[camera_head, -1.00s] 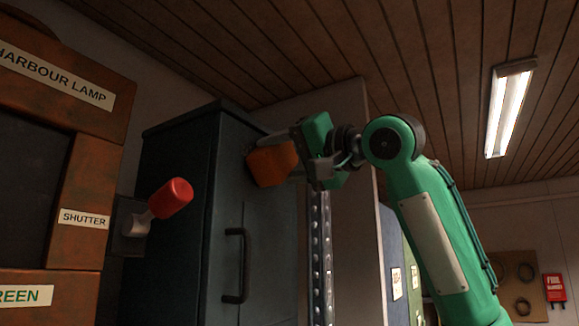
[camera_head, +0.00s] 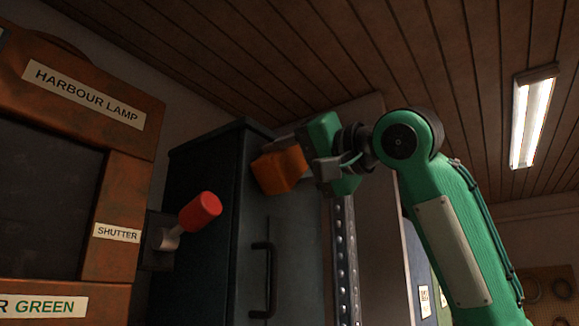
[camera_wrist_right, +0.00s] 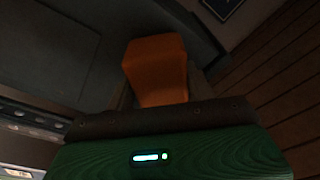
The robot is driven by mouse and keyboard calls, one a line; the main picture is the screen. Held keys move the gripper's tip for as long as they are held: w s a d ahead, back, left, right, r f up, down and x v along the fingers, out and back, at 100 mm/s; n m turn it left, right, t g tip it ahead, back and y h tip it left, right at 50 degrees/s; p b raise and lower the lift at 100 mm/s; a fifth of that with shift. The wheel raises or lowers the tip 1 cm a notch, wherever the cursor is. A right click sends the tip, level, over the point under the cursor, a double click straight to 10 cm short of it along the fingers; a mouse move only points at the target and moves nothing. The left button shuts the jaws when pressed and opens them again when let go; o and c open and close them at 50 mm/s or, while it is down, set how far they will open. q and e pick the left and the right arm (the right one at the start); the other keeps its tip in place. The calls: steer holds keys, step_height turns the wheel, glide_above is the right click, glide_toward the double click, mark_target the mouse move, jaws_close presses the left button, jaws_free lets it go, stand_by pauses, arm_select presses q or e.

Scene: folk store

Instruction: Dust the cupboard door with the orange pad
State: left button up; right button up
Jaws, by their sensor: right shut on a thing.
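The orange pad (camera_head: 279,171) is held in my right gripper (camera_head: 304,160), near the upper part of the dark cupboard door (camera_head: 291,235). The pad also shows in the right wrist view (camera_wrist_right: 156,72), held at the gripper's end. In the head view the pad overlaps the top of the door; I cannot tell whether it touches the surface. The door has a black vertical handle (camera_head: 264,281) below the pad. My left gripper is not in view.
A wooden frame labelled "HARBOUR LAMP" (camera_head: 84,93) stands at the left. A red-handled shutter lever (camera_head: 201,211) sticks out between it and the cupboard. A perforated metal upright (camera_head: 345,262) stands right of the door. A ceiling lamp (camera_head: 529,117) hangs at the upper right.

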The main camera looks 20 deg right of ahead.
steer(key=shift+s+d, duration=0.35)
steer(key=shift+s, duration=0.05)
steer(key=shift+r+b+v, duration=0.1)
steer(key=shift+b+v, duration=0.35)
steer(key=shift+v, duration=0.8)
steer(key=shift+r+b+v, duration=0.15)
steer(key=shift+b+v, duration=0.3)
steer(key=shift+v, duration=0.8)
steer(key=shift+w+d, duration=0.1)
steer(key=shift+d, duration=0.05)
steer(key=v, duration=0.3)
steer(key=shift+d+r+b, duration=0.15)
steer(key=shift+b, duration=0.25)
steer(key=shift+w+r, duration=0.1)
steer(key=shift+w, duration=0.1)
